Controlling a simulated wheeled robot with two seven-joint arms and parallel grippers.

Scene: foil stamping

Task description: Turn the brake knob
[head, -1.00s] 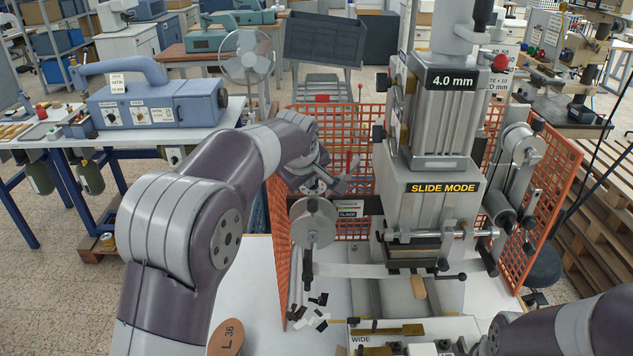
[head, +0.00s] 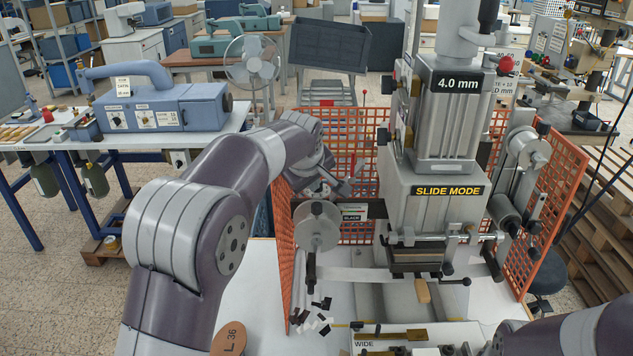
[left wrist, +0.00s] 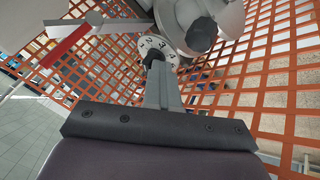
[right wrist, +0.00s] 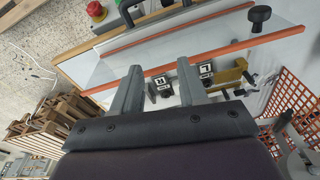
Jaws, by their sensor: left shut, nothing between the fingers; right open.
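In the left wrist view, a white dial (left wrist: 153,42) with printed numbers sits below a grey reel. A small dark part, likely the brake knob (left wrist: 153,57), is at the dial, mostly hidden by my fingers. My left gripper (left wrist: 158,66) is shut with nothing held, its tips right at the dial's lower edge; I cannot tell whether they touch it. In the head view the left gripper (head: 338,182) is beside the press, behind the grey reel disc (head: 316,226), and the dial is hidden. My right gripper (right wrist: 157,82) is open and empty above a bench fixture.
Orange mesh guards (head: 361,130) surround the press (head: 440,190) closely. In the left wrist view a black knob (left wrist: 202,33) and a red-handled lever (left wrist: 62,46) are near the fingers. The right wrist view shows a clear panel (right wrist: 200,38) and a red button (right wrist: 96,9).

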